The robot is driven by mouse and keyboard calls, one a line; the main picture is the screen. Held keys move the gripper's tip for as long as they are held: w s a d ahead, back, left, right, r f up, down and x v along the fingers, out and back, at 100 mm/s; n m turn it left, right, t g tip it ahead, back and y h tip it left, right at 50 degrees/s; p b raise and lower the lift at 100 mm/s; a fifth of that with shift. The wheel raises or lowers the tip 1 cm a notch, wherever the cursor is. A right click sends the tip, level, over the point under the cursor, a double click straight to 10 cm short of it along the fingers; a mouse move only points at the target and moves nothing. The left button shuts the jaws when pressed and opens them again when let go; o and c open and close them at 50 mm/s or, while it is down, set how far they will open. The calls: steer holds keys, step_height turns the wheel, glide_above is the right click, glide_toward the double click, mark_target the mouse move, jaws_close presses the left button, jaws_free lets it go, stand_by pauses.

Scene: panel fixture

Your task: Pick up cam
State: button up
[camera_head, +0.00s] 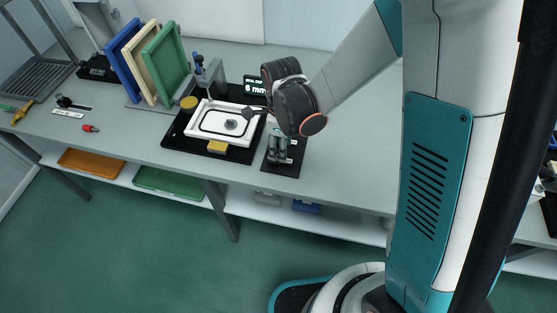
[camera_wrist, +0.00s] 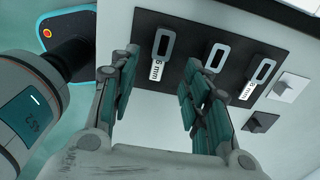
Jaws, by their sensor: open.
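No part is plainly marked as the cam. In the wrist view, three grey loop-shaped pieces stand in a row on a dark plate (camera_wrist: 240,30): a left loop (camera_wrist: 165,35), a middle loop (camera_wrist: 216,56) and a right loop (camera_wrist: 262,70). Small white "mm" labels sit by them. My gripper (camera_wrist: 162,62) is open, with the left loop seen between its fingertips; I cannot tell the gap in depth. Nothing shows in its grasp. In the head view, my gripper (camera_head: 276,152) points down over the black board right of the white panel and hides much of that board.
A white panel (camera_head: 205,130) with a black oval seal lies on a black mat. Blue, cream and green panels (camera_head: 165,65) stand in a rack to the left. Small tools (camera_head: 90,128) lie further left. The front bench strip (camera_head: 120,150) is clear.

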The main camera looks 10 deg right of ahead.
mark_target(278, 155)
steer(key=f, duration=0.1)
steer(key=f+b, duration=0.1)
steer(key=f, duration=0.1)
steer(key=f+b, duration=0.1)
steer(key=f, duration=0.1)
steer(key=shift+w+a+f, duration=0.1)
steer(key=shift+w+a, duration=0.05)
steer(key=shift+a, duration=0.15)
jaws_close()
